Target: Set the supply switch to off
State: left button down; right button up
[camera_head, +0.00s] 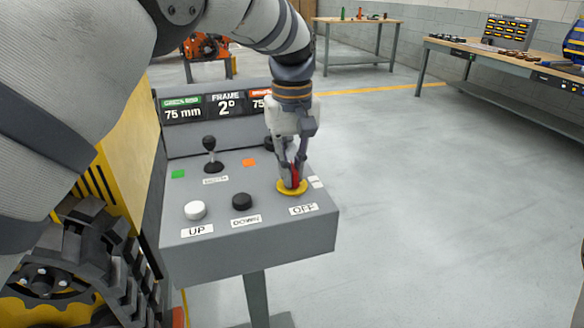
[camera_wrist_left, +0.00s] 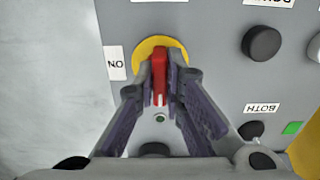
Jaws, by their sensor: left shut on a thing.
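The supply switch is a red handle (camera_head: 294,175) on a yellow disc (camera_head: 291,190) at the right of the grey console. My left gripper (camera_head: 291,175) comes down from above and is shut on the red handle. In the left wrist view the handle (camera_wrist_left: 160,75) stands between the fingertips (camera_wrist_left: 160,78), in front of the yellow disc (camera_wrist_left: 146,48). There it lies lengthwise up and down the picture, with a white mark at its lower end. The OFF label (camera_head: 303,209) is at the disc's front edge side. The ON label (camera_wrist_left: 115,63) is beside the disc. My right gripper is not in view.
The console also carries a white UP button (camera_head: 195,210), a black DOWN button (camera_head: 242,202) and a black lever (camera_head: 210,155). A display panel (camera_head: 218,106) stands behind. A yellow tracked machine (camera_head: 100,230) is close on the left. Open floor lies to the right.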

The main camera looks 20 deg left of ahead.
pick_arm(q)
jog(key=c, duration=1.7)
grip_release()
notch_tip(320, 180, up, 12)
